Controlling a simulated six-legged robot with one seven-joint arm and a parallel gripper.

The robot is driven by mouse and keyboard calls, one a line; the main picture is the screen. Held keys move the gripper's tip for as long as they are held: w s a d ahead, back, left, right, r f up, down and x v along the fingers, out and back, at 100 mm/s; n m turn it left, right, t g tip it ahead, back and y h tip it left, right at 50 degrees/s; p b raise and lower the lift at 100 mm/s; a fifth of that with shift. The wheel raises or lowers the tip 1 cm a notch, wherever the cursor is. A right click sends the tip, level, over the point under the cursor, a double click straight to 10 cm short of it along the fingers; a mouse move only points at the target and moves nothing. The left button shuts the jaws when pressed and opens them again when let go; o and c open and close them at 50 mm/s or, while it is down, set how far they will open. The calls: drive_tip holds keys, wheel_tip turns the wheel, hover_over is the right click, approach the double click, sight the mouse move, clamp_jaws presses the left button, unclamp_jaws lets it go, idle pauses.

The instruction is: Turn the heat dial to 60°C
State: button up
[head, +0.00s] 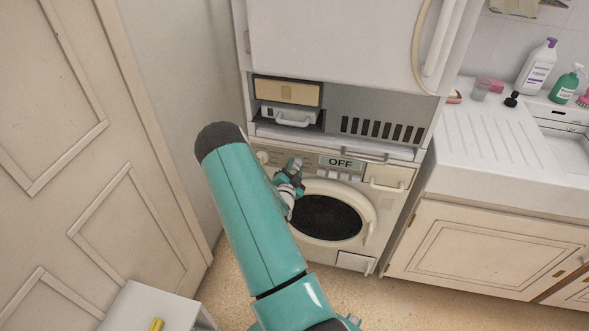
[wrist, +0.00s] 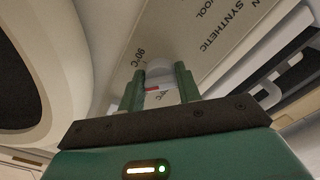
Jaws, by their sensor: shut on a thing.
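The washing machine's control panel (head: 310,160) faces me, with a display (head: 341,163) that reads OFF. My gripper (head: 291,170) is at the panel, left of the display. In the wrist view, my gripper's green fingers (wrist: 161,88) are shut on a pale dial (wrist: 159,70) with a red mark at its near side. Printed markings stand beside the dial, including one that looks like 90°C (wrist: 138,56) and the words SYNTHETIC and WOOL (wrist: 208,35). The dial's pointer setting cannot be read clearly. In the head view my gripper covers the dial.
The round washer door (head: 328,215) is shut below the panel. Another knob (head: 262,157) sits at the panel's left end. A counter (head: 480,135) with bottles stands at right, a door (head: 90,150) at left.

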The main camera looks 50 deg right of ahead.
drive_tip(key=shift+a, duration=0.1)
drive_tip(key=o, duration=1)
drive_tip(key=shift+c, duration=0.2)
drive_tip(key=v, duration=1.3)
drive_tip(key=shift+s+a, duration=0.2)
drive_tip(key=shift+a, duration=0.1)
